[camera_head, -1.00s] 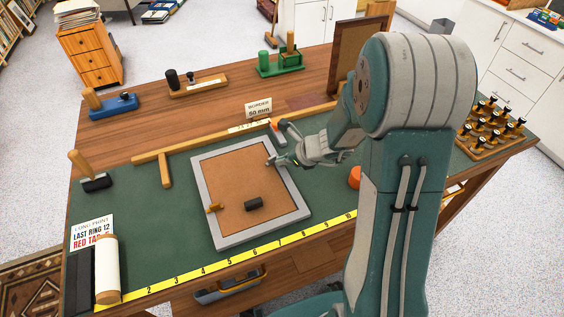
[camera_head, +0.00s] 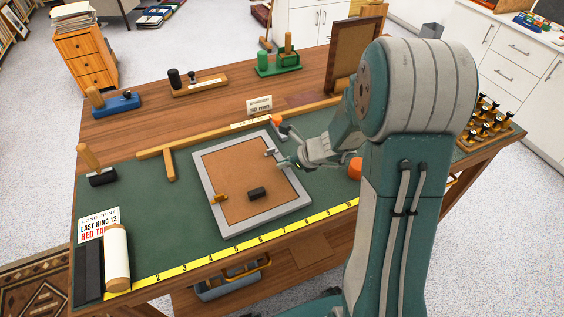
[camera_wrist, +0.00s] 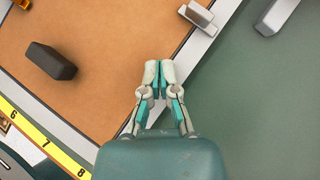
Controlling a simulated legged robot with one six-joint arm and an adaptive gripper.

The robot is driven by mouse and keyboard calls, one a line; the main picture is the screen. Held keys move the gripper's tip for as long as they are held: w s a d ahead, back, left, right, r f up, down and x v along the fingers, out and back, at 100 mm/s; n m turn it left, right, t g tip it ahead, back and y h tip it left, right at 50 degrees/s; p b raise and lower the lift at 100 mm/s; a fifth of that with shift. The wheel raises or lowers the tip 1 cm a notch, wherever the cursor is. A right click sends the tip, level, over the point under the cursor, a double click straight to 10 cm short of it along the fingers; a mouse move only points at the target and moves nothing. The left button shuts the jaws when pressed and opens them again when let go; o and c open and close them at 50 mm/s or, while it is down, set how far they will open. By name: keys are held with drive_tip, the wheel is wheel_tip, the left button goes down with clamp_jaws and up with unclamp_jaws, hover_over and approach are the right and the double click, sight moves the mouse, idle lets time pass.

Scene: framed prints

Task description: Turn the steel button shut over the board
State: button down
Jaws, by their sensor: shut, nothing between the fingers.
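The brown board (camera_head: 240,172) lies in a grey frame (camera_head: 297,204) on the green mat. The steel button (camera_head: 269,152) is at the frame's right rail, toward the far corner. In the wrist view the steel button (camera_wrist: 198,18) lies crosswise to the rail, its left end reaching over the board's edge. My gripper (camera_head: 281,163) is just to the near right of the button. In the wrist view my gripper (camera_wrist: 158,70) is shut and empty, its tips above the rail and board edge, apart from the button.
A dark block (camera_head: 257,193) lies on the board, and a brass button (camera_head: 219,197) sits at the left rail. An orange-topped tool (camera_head: 277,120) lies beyond the frame's far corner. A yellow tape (camera_head: 206,256) runs along the front edge.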

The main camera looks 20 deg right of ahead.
drive_tip(key=shift+s+r, duration=0.2)
drive_tip(key=shift+r, duration=0.1)
drive_tip(key=v, duration=0.4)
drive_tip(key=shift+s+d, duration=0.15)
drive_tip(key=shift+s, duration=0.2)
drive_tip(key=s+r, duration=0.1)
drive_tip(key=s+a+r, duration=0.1)
drive_tip(key=shift+s+r, duration=0.2)
drive_tip(key=shift+s, duration=0.05)
drive_tip(key=shift+s+r, duration=0.25)
drive_tip(key=shift+d, duration=0.45)
drive_tip(key=shift+a, duration=0.15)
